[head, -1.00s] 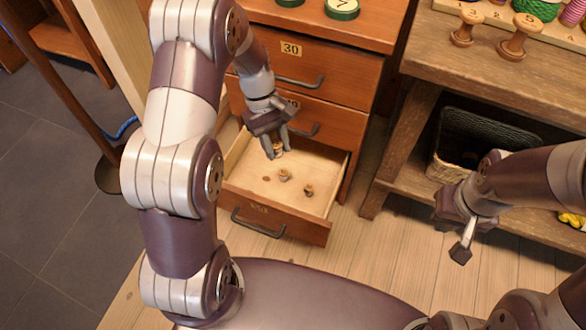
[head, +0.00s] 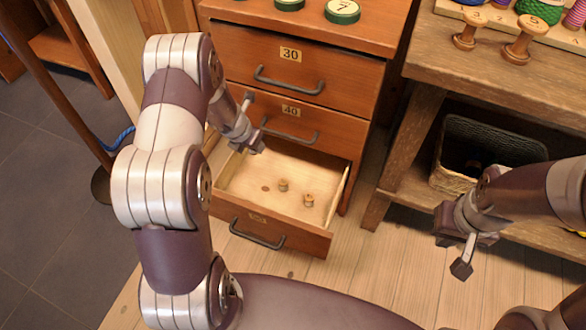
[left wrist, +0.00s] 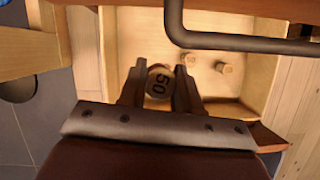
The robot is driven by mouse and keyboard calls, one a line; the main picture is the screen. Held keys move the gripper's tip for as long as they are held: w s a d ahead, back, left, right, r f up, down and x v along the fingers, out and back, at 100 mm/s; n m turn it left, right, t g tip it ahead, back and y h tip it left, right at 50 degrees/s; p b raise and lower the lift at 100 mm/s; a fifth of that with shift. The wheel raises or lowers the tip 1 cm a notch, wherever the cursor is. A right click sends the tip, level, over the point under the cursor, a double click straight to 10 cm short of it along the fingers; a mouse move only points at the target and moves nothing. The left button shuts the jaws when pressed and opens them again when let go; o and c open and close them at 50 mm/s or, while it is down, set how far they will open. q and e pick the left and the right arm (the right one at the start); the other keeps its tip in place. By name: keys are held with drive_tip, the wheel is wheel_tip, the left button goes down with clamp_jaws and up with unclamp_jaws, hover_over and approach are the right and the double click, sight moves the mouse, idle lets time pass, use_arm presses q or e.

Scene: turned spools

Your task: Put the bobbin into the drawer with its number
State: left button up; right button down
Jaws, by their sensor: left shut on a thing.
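The bobbin (left wrist: 158,84) shows its round end marked 50 between the two fingers of my left gripper (left wrist: 160,88) in the left wrist view. My left gripper is shut on it. In the head view my left gripper (head: 250,140) is at the back left of the open bottom drawer (head: 325,233), and the bobbin is hidden there. The label on that drawer's front is too blurred to read. Two small bobbins (head: 283,185) (head: 308,201) stand in the drawer. My right gripper (head: 462,253) is off to the right, its finger opening unclear.
Above are two closed drawers, labelled 30 (head: 291,54) and 40 (head: 291,111), with bar handles. A wooden bench (head: 480,55) with spools stands right, a dark basket (head: 485,150) on its lower shelf. Wooden floor in front of the drawer is clear.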

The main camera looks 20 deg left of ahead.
use_arm(q)
drive_tip(key=a+n+y, duration=0.1)
drive_tip(key=a+n, duration=0.1)
drive_tip(key=n, duration=0.1)
drive_tip(key=b, duration=0.7)
hover_over(254, 176)
drive_tip(key=s, duration=0.2)
wheel_tip(254, 176, down, 7)
drive_tip(key=shift+n+y, duration=0.3)
drive_tip(key=shift+n, duration=0.1)
drive_tip(key=f+b, duration=0.6)
drive_tip(key=f, duration=0.1)
drive_tip(key=f+b, duration=0.3)
drive_tip(key=shift+w+f, duration=0.15)
drive_tip(key=shift+w, duration=0.1)
drive_tip(key=shift+r, duration=0.2)
drive_tip(key=shift+f, duration=0.15)
drive_tip(key=o, duration=1)
